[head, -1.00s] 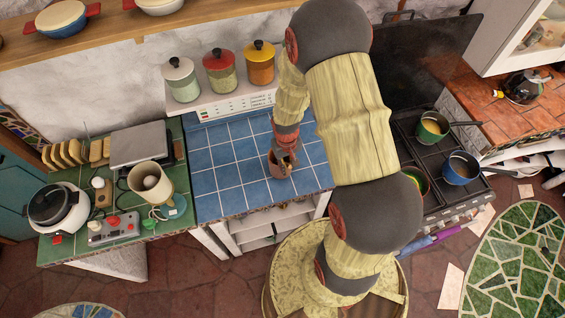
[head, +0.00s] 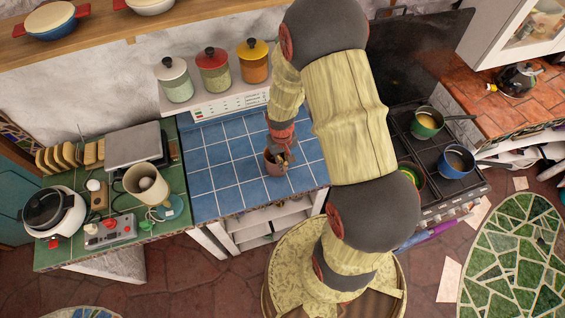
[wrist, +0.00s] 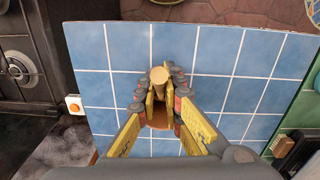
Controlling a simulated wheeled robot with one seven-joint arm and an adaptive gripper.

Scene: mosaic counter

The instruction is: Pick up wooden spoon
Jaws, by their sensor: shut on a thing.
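A small brown pot (head: 273,167) stands on the blue tiled counter. My gripper (head: 283,155) is at the mouth of the pot, pointing down. In the wrist view, my gripper (wrist: 158,88) is shut on a wooden piece, the wooden spoon (wrist: 158,76), whose pale rounded end shows between the fingertips. The spoon's lower part is hidden by the fingers and the pot. Part of the brown pot also shows in the wrist view (wrist: 158,122), between the fingers.
Three lidded jars (head: 214,72) stand on a shelf behind the counter. A stove (head: 437,180) with pots is at right. The blue tiles (head: 215,180) left of the pot are clear.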

